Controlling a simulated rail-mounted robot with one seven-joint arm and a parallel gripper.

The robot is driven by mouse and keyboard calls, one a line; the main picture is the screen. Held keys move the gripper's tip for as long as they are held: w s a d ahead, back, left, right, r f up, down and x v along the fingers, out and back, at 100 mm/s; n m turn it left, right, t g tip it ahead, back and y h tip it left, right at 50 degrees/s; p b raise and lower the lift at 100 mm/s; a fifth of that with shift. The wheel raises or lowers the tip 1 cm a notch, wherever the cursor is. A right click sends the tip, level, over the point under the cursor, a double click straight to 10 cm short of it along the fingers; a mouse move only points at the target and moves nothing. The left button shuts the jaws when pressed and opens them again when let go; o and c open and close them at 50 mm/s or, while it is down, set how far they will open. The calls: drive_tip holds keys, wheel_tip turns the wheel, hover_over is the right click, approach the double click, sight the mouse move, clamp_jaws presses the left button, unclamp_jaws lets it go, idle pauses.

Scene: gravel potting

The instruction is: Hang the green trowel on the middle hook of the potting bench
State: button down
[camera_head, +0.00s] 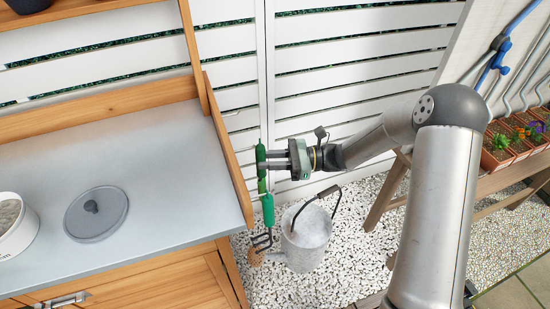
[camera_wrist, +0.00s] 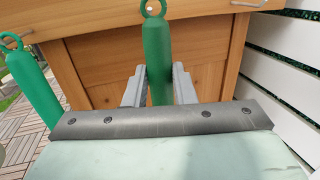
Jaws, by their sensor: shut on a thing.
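My gripper (camera_head: 266,160) is beside the right end of the potting bench (camera_head: 150,150), shut on the upright green handle of the trowel (camera_head: 261,153). In the wrist view, the trowel's handle (camera_wrist: 157,50) stands between the fingers (camera_wrist: 158,88), with a ring at its top. Its lower part is mostly hidden, and a green piece shows below the fingers in the head view. A hand fork with a green handle (camera_head: 268,210) and dark prongs hangs nearer the bench's front. A similar ringed handle (camera_wrist: 32,95) is at left in the wrist view. I cannot make out the hooks.
A grey watering can (camera_head: 305,248) stands on the gravel below my gripper. A grey lid (camera_head: 97,213) and a white pot (camera_head: 18,235) are on the benchtop. A white slatted fence (camera_head: 350,60) is behind. Planters (camera_head: 500,155) are at right.

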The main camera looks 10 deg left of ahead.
drive_tip(key=shift+s+a+f+b, duration=0.15)
drive_tip(key=shift+s+a+b, duration=0.25)
drive_tip(key=shift+a, duration=0.45)
drive_tip(key=shift+s+a+f, duration=0.25)
drive_tip(key=shift+s+a, duration=0.15)
drive_tip(key=shift+a, duration=0.05)
drive_tip(key=shift+f, duration=0.1)
drive_tip(key=c, duration=1.1)
unclamp_jaws()
drive_tip(key=shift+d, duration=0.1)
